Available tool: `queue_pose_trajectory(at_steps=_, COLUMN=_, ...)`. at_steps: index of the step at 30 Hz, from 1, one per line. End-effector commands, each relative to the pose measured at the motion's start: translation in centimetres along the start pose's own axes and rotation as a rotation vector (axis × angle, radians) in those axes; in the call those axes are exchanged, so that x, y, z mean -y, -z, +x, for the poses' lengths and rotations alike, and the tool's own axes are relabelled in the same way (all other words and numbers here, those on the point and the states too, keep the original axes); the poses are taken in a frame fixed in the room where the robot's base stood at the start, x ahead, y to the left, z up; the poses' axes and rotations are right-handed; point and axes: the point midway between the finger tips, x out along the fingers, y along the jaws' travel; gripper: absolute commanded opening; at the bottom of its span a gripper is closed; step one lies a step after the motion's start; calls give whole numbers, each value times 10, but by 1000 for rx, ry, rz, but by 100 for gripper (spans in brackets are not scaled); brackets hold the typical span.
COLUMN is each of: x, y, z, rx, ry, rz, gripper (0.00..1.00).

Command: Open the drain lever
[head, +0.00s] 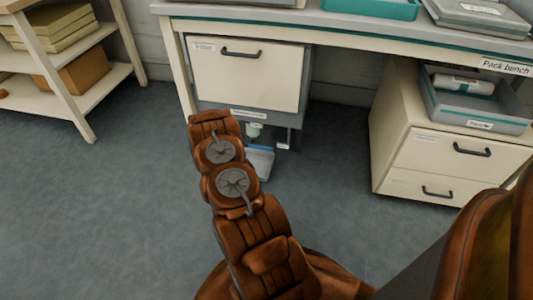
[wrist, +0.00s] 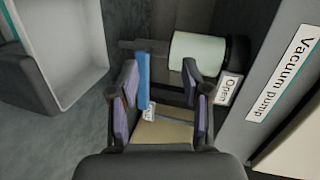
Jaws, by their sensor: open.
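In the wrist view a blue lever (wrist: 143,80) hangs from a dark horizontal pipe. My gripper (wrist: 161,72) is open around it, with one purple-padded finger on each side. The lever stands close to the left finger, with a wide gap to the right finger; I cannot tell whether it touches the left one. A white sign reading "Open" (wrist: 228,89) is beside the right finger. A smaller tag (wrist: 149,110) below the lever is too small to read. In the head view my arm hides the gripper, and I cannot make out the lever surely.
A "Vacuum pump" label (wrist: 283,73) is on a grey panel at right. The pack bench (head: 400,35) overhangs, with a drawer cabinet (head: 415,160) right and shelves (head: 105,80) left.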

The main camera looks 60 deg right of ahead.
Motion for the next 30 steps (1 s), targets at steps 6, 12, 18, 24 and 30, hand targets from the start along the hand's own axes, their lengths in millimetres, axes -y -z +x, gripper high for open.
queue_pose_trajectory(at_steps=6, x=-42, y=58, z=5, rx=-82, ry=140, rz=58, gripper=48)
queue_pose_trajectory(at_steps=12, x=-53, y=83, z=2, rx=-109, ry=217, rz=83, gripper=48)
queue_pose_trajectory(at_steps=18, x=-52, y=88, z=8, rx=-114, ry=236, rz=89, gripper=48)
queue_pose_trajectory(at_steps=24, x=-47, y=92, z=29, rx=-115, ry=238, rz=90, gripper=48)
queue_pose_trajectory(at_steps=30, x=-43, y=95, z=54, rx=-114, ry=234, rz=89, gripper=48)
